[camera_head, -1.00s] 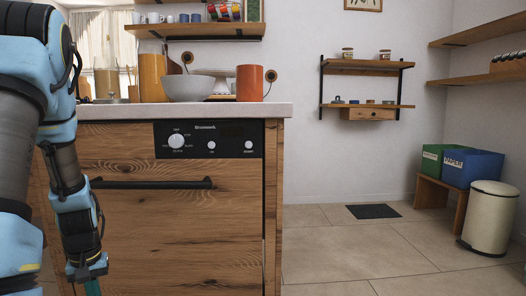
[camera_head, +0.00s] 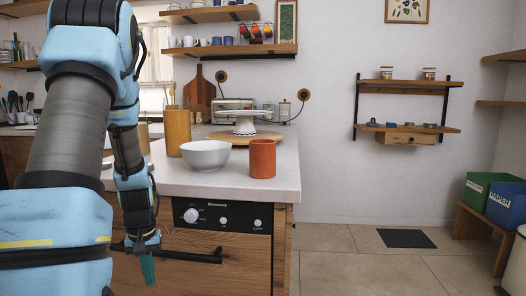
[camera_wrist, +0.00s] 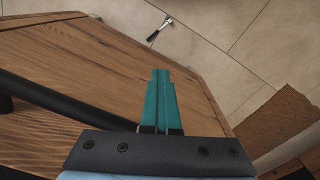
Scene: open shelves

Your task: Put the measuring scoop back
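In the wrist view, a small thin object that looks like the measuring scoop (camera_wrist: 160,29) lies on the tiled floor, with a dark end and a pale end. It is too small to make out clearly, and I do not see it in the head view. My gripper (camera_head: 147,269) hangs in front of the wooden cabinet, near its black handle bar. In the wrist view its teal fingers (camera_wrist: 159,100) lie side by side, shut, with nothing visible between them. The object on the floor is well beyond the fingertips.
The counter (camera_head: 230,182) holds a white bowl (camera_head: 206,155), an orange cup (camera_head: 262,158) and a cake stand. The wall shelf (camera_head: 405,129) holds small items above a drawer. Green and blue bins (camera_head: 507,204) stand on a bench at right. The floor between is open, with a dark mat (camera_head: 406,238).

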